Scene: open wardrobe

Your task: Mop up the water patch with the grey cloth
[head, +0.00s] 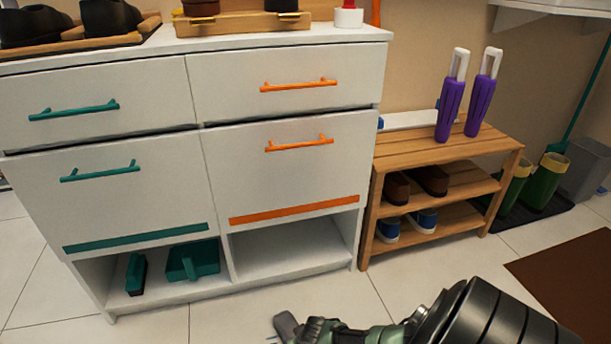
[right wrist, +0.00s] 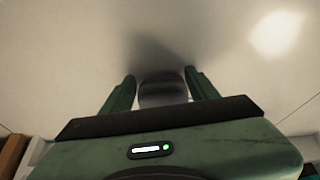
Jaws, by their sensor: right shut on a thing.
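My right gripper (head: 300,328) is low over the floor tiles at the bottom of the head view, in front of the white cabinet. It is shut on the grey cloth (head: 286,326), which shows as a small grey piece at the fingers. In the right wrist view the cloth (right wrist: 162,90) sits between the two green fingers of the gripper (right wrist: 161,90), over a pale surface with a dark shadow. I cannot make out the water patch in either view. My left gripper is not in view.
The white cabinet (head: 130,195) has teal and orange handles; a teal dustpan (head: 193,261) and brush (head: 136,274) lie in its lower left cubby. A brown mat (head: 570,280) lies at right. Floor left of the gripper is clear.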

